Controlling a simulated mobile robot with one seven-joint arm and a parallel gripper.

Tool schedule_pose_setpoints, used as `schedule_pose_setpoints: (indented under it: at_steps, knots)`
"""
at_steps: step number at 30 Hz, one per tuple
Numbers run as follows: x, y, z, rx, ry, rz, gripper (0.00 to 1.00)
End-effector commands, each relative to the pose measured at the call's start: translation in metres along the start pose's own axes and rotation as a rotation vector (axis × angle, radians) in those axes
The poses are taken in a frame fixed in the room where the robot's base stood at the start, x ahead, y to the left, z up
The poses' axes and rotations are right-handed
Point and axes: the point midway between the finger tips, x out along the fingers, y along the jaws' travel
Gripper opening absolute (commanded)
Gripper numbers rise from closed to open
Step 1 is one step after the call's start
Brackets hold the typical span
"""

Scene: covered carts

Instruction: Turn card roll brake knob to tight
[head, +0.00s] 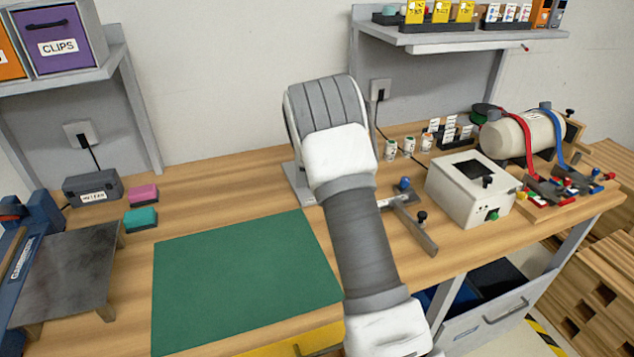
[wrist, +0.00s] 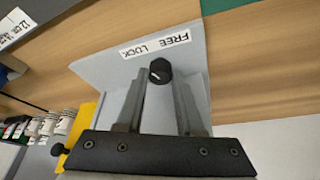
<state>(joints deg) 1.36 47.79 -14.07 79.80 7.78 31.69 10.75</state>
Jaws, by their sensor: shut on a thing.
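In the wrist view, a small black knob (wrist: 160,70) with a pale mark stands on a light grey plate (wrist: 100,68). A white label (wrist: 160,40) beside it reads FREE and LOCK; I see no word "tight". My gripper (wrist: 160,80) has its two grey fingers on either side of this knob and is shut on it. In the head view my own arm hides the gripper and knob; part of a grey stand (head: 297,185) shows beside the arm. A cream roll (head: 525,135) lies at the right of the bench, away from my arm, with a black knob (head: 570,112) near it.
A green mat (head: 240,280) lies flat left of my arm. A white box (head: 468,190) and a grey metal bar (head: 415,228) with small knobs stand to the right. Small cups (head: 390,150) are behind. In the wrist view a yellow part (wrist: 82,128) is close beside the gripper.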

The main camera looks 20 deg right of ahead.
Motion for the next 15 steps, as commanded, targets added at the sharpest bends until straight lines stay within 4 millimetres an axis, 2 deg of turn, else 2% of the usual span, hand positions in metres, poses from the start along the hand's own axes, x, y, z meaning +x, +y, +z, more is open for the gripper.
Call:
schedule_pose_setpoints:
  at_steps: [15]
  knots:
    - [0.0001,-0.0002,0.0003,0.05,-0.001,0.021,0.0]
